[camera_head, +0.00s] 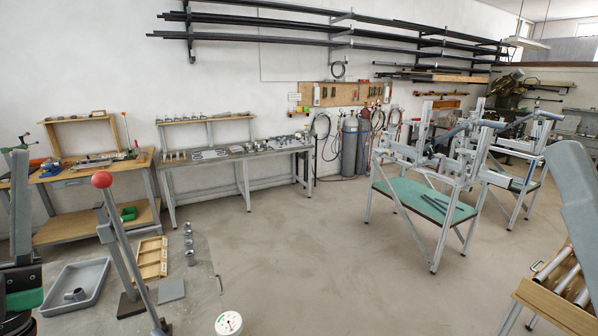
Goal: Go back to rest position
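A frame jig (443,207) of pale metal profiles stands right of the middle, with a green lower shelf (405,197) holding a few dark bars. A second similar jig (520,160) stands behind it to the right. Grey parts that look like my own arm links show at the far left and far right edges. No fingertips of either gripper can be made out, so I cannot see whether they hold anything.
Near left, a bench carries a red-knobbed lever (102,180), a grey tray (75,286), a wooden box (150,258) and a round gauge (229,323). Tubes (566,278) lie on a wooden stand at lower right. The middle floor (300,245) is clear.

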